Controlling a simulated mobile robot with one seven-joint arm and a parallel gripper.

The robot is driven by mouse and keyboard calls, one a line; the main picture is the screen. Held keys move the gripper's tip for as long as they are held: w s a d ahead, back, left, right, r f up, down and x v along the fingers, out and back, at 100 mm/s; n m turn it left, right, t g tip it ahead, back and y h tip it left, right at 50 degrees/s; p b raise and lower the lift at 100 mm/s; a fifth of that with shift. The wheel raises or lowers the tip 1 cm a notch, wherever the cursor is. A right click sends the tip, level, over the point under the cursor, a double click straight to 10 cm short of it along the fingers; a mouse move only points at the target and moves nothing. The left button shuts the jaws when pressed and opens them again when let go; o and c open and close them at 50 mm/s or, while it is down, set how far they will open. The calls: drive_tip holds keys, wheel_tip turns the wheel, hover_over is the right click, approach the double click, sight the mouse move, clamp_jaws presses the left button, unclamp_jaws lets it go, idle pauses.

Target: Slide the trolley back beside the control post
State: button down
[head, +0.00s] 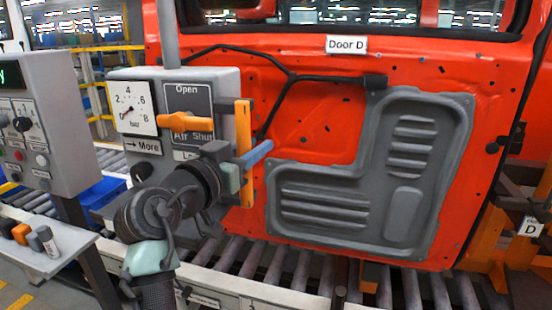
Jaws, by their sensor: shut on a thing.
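My gripper (233,177) is at the end of my arm, which reaches up in front of the gauge panel. It appears shut on a blue bar (258,153) that slants up to the right beside an orange upright (243,120). The orange upright and blue bar look like part of the trolley, but its body cannot be made out. My wrist hides much of what lies behind. The grey gauge panel (125,82) has a dial and an orange lever (188,120) near the "Air Shut" label. A grey control box (45,115) with knobs and buttons stands at the left.
The red-orange door (320,105), labelled Door D, stands close behind the blue bar, with a grey inner panel (405,140). Conveyor rollers (290,265) run below. A shelf (45,255) with small coloured items is at the lower left. An orange frame (490,235) is at the right.

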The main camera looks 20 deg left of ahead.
drive_tip(key=shift+a+r, duration=0.1)
drive_tip(key=shift+a, duration=0.05)
drive_tip(key=c, duration=0.6)
unclamp_jaws()
drive_tip(key=s+b, duration=0.1)
drive_tip(key=s, duration=0.3)
drive_tip(key=s+a+b, duration=0.1)
drive_tip(key=s, duration=0.3)
drive_tip(key=s+a+b, duration=0.1)
drive_tip(key=s, duration=0.3)
drive_tip(key=shift+s, duration=0.4)
